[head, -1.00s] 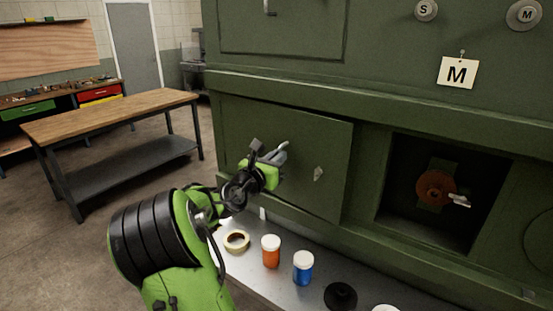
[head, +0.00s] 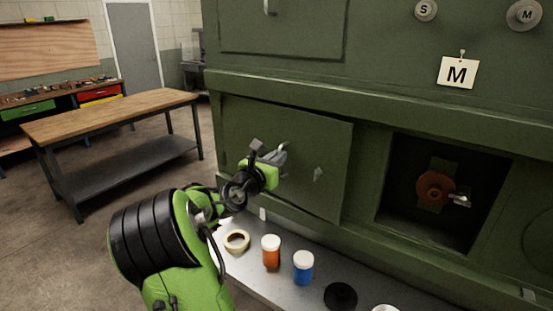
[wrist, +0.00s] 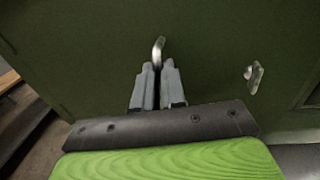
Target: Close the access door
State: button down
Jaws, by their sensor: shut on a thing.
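The access door (head: 310,140) is a dark green panel in the lower part of the green fuselage wall, left of a square opening. Its right edge shows some thickness; I cannot tell exactly how far it stands out. A small silver handle (wrist: 158,47) is on the door, and a silver latch tab (wrist: 254,77) sits to its right; the tab also shows in the head view (head: 318,174). My gripper (wrist: 155,67) is at the door face, its grey fingers shut on the handle. The fingers hide the handle's lower part.
The square opening (head: 400,215) right of the door holds an orange-brown round fitting (head: 435,187). A grey ledge (head: 262,282) below carries a tape roll (head: 237,241), an orange jar (head: 271,252), a blue jar (head: 303,268) and a black disc (head: 341,297). A wooden workbench (head: 110,112) stands left.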

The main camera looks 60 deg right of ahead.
dwell(0.3)
jog(key=shift+s+d+r+p, duration=0.15)
jog(key=shift+s+d+p, duration=0.1)
jog(key=shift+d+p, duration=0.35)
jog(key=shift+s+d+r+p, duration=0.15)
jog(key=shift+s+d+p, duration=0.1)
jog(key=shift+d+p, duration=0.35)
jog(key=shift+d+f, duration=0.1)
jog(key=shift+d, duration=0.1)
jog(key=c, duration=1.2)
grip_release()
jog(key=shift+s+d+f, duration=0.1)
jog(key=shift+s+f, duration=0.05)
send_near(289, 151)
jog(key=a, duration=0.8)
jog(key=shift+w+d+f+b, duration=0.1)
jog(key=shift+w+b, duration=0.1)
jog(key=shift+b, duration=0.15)
